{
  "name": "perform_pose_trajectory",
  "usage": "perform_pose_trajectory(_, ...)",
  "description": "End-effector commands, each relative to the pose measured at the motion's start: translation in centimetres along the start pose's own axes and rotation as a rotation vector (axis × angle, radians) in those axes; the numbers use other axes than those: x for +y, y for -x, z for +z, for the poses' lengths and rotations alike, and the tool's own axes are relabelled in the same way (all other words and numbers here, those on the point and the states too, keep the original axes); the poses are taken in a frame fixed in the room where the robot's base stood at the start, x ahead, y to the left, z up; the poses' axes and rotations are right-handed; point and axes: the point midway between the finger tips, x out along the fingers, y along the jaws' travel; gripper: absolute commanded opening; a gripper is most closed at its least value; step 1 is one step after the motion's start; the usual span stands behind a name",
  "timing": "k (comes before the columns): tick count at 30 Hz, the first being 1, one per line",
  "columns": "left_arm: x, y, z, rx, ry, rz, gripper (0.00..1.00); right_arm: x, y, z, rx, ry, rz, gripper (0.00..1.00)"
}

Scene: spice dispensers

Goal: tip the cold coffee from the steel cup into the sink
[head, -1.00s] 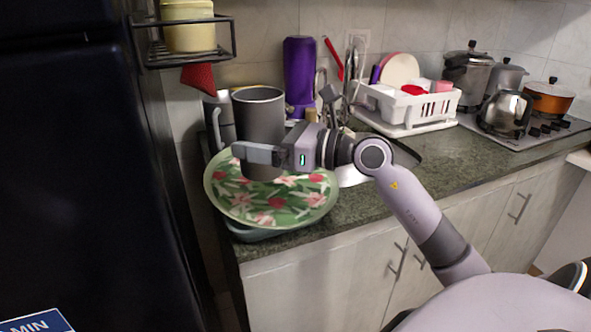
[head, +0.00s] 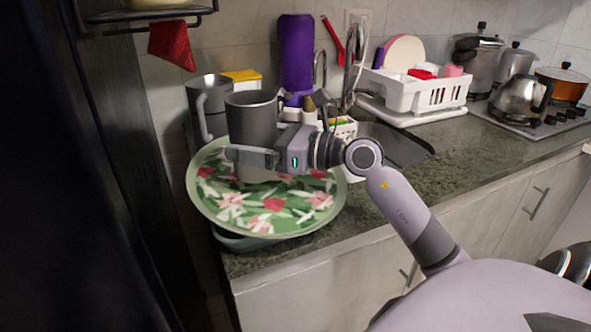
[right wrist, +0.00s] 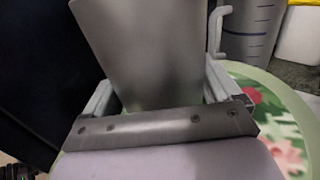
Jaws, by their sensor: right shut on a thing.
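The steel cup (head: 252,125) is a tall grey cup, upright in the head view. My right gripper (head: 250,157) is shut on its lower part, in front of the floral plate. In the right wrist view the cup (right wrist: 145,50) stands between the two fingers (right wrist: 163,98). The coffee inside the cup is not visible. The sink (head: 405,146) is a dark basin to the right of my gripper, partly hidden by my arm. A tall faucet (head: 354,60) rises behind it. My left gripper is in neither view.
A green floral plate (head: 270,208) lies below the cup at the counter's left end. A grey jug with a handle (head: 207,100) and a purple bottle (head: 296,55) stand behind. A white dish rack (head: 425,95) stands behind the sink. A dark tall surface (head: 70,200) bounds the left.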

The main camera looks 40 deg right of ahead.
Motion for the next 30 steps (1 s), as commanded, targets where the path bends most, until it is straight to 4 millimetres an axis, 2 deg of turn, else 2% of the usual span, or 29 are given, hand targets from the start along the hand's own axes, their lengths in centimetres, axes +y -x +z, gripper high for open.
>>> perform_pose_trajectory(14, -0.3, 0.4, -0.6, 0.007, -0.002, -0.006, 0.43, -0.1, 0.0, 0.5, -0.017, -0.053, -0.003, 0.51)
perform_pose_trajectory(30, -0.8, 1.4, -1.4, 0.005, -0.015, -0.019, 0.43, -0.9, 0.2, 2.1, -0.085, -0.311, -0.003, 0.51)
